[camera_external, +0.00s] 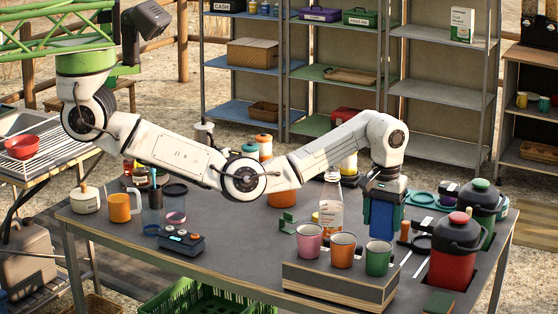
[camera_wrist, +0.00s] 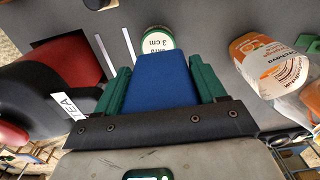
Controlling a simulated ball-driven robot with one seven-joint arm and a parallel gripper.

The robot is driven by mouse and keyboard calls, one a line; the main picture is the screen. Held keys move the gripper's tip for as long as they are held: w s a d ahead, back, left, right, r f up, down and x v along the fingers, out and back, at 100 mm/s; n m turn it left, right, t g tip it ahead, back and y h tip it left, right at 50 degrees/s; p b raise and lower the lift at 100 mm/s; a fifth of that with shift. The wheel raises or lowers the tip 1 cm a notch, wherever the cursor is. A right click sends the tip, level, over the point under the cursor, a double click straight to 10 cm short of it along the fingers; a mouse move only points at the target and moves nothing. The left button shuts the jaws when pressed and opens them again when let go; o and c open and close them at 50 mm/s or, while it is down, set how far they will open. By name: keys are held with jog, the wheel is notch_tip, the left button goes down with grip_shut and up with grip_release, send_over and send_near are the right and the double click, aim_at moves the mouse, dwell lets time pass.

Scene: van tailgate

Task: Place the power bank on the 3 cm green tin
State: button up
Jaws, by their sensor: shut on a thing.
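My gripper (camera_external: 384,222) is shut on a blue power bank (camera_wrist: 162,85), which sits between its two green fingers in the wrist view. In the outside view the power bank (camera_external: 381,220) hangs upright below my wrist, behind the row of cups. A tin (camera_wrist: 157,40) with a white lid, a green rim and a "3 cm" label shows just past the power bank's end in the wrist view. The power bank hides part of the tin, and I cannot tell whether they touch. I cannot make out the tin in the outside view.
A red jug (camera_external: 455,260) marked TEA stands right of my gripper. A clear bottle (camera_external: 331,210) with an orange label stands left. Pink (camera_external: 309,242), orange (camera_external: 342,250) and green (camera_external: 378,258) cups stand in front on a low box (camera_external: 338,285). Two white stripes mark the tabletop.

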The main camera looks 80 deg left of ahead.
aim_at(383, 230)
jog(key=shift+w+f, duration=0.25)
jog(key=shift+f, duration=1.55)
jog(key=shift+f, duration=0.15)
jog(key=o, duration=1.3)
notch_tip(383, 230, up, 12)
jog(key=p, duration=0.3)
jog(key=shift+r, duration=0.2)
